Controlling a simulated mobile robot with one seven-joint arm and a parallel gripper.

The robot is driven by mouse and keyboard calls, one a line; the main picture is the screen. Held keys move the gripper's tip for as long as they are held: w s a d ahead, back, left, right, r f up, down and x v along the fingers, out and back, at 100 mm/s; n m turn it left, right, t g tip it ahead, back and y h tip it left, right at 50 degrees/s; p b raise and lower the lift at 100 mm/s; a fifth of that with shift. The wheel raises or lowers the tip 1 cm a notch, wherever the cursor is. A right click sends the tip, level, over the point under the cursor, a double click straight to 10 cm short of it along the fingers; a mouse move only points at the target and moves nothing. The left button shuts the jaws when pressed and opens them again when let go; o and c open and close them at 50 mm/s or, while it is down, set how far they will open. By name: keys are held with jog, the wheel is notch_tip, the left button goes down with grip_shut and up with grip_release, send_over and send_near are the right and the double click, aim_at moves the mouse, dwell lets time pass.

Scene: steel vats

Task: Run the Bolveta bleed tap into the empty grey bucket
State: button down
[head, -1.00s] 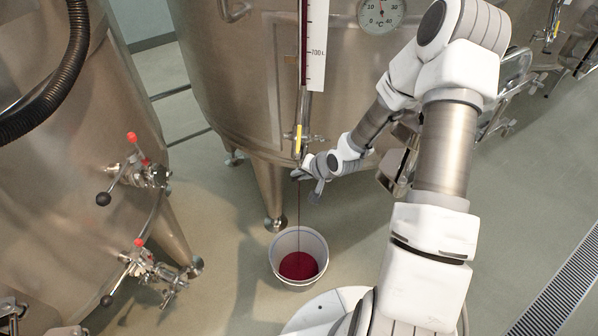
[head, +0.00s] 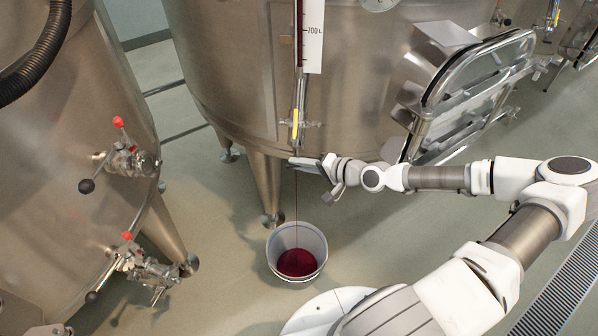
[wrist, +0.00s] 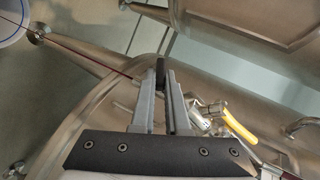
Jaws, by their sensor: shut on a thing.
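The pale grey bucket (head: 297,235) stands upright on the floor below the middle steel vat, with dark red liquid (head: 296,262) in its bottom. A thin dark red stream (head: 296,205) falls into it from the bleed tap (head: 296,152) below the sight tube. The stream also shows in the wrist view (wrist: 85,56). My gripper (head: 299,162) is at the tap; in the wrist view its fingers (wrist: 161,75) are shut on a small dark part, apparently the tap's lever, mostly hidden between them. A yellow valve handle (head: 295,124) sits just above, and also shows in the wrist view (wrist: 241,128).
The sight tube's scale (head: 314,35) reads 700 L at one mark. A barred steel hatch (head: 470,95) juts out at right, close above my arm. Red-topped valves (head: 128,160) stick out from the left vat. A floor grate (head: 560,300) lies at lower right.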

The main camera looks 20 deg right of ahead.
jog(key=shift+d+f+m+t+y+b, duration=0.1)
jog(key=shift+f+m+t+y+b, duration=0.65)
jog(key=shift+b, duration=4.05)
jog(key=t+y+b, duration=0.1)
jog(key=b, duration=0.2)
jog(key=shift+r+y, duration=0.15)
jog(key=shift+y, duration=0.1)
jog(key=shift+r+y+b, duration=0.2)
jog(key=shift+y+b, duration=0.2)
jog(key=shift+b, duration=0.85)
jog(key=shift+s, duration=0.1)
jog(key=c, duration=0.9)
grip_release()
jog(key=shift+t, duration=0.35)
jog(key=p+v, duration=0.1)
jog(key=v, duration=1.6)
jog(key=shift+d+r, duration=0.1)
jog(key=shift+r, duration=0.1)
